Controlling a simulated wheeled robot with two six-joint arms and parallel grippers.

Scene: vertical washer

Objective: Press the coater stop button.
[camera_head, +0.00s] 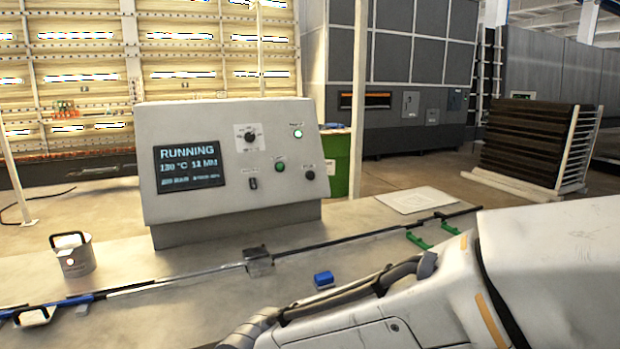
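The grey control box (237,158) stands on the bench, its sloped face towards me. Its dark screen (189,168) reads RUNNING, with a temperature and a time below. Right of the screen are a round dial (250,137), a small dark switch (253,183), a green button (280,167), a black button (310,175) and a lit green lamp or button (298,132). Their labels are too small to read, so I cannot tell which is the stop. My white arm comes in from the right, below and in front of the box, apart from the buttons. Neither gripper's fingers show.
A small grey pot with a black handle (76,258) stands left of the box. A long thin bar (330,243) lies across the bench in front of it, near a blue block (323,279) and green clips (418,240). A white sheet (417,200) lies to the right.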

